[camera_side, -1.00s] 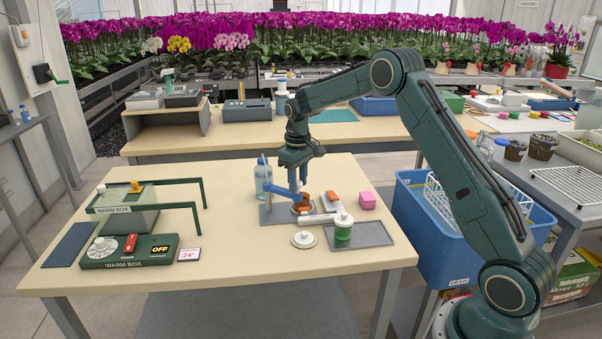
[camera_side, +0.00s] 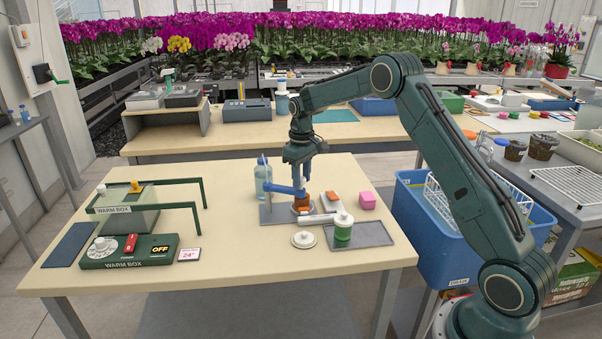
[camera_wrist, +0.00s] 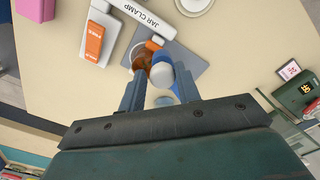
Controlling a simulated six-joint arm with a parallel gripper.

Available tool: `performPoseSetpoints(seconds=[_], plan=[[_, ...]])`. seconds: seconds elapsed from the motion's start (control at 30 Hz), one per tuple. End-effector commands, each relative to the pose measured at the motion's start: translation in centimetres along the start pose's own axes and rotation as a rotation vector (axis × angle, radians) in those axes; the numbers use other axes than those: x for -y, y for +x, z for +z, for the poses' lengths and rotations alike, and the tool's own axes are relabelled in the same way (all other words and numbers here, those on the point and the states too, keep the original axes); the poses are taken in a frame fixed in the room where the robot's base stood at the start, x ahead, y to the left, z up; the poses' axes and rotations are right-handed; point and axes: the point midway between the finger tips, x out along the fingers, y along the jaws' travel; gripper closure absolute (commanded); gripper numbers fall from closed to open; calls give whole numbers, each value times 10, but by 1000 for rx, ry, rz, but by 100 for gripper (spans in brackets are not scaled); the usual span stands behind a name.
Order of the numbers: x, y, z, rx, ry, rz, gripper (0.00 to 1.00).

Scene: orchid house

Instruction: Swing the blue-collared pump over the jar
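The blue-collared pump (camera_side: 285,190) is a blue arm running from the clear bottle (camera_side: 262,182) towards the amber jar (camera_side: 301,205). In the wrist view the pump's white-topped blue end (camera_wrist: 163,75) is beside the rim of the amber jar (camera_wrist: 141,57), partly overlapping it. My gripper (camera_side: 302,178) points down over the jar, with its fingers at the pump's end. In the wrist view its fingers (camera_wrist: 161,88) stand apart, one on each side of the blue part. I cannot tell whether both fingers press on it.
A white jar clamp (camera_side: 318,219) lies in front of the jar. A white lid (camera_side: 304,239) and a pink block (camera_side: 367,200) are nearby. The warm box (camera_side: 128,251) is left; the table between is clear.

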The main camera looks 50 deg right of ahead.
Motion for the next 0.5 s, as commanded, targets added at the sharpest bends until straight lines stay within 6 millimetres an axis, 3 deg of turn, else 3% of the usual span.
performPoseSetpoints(seconds=[0.5], plan=[[-22,0,-10,0,0,0,67]])
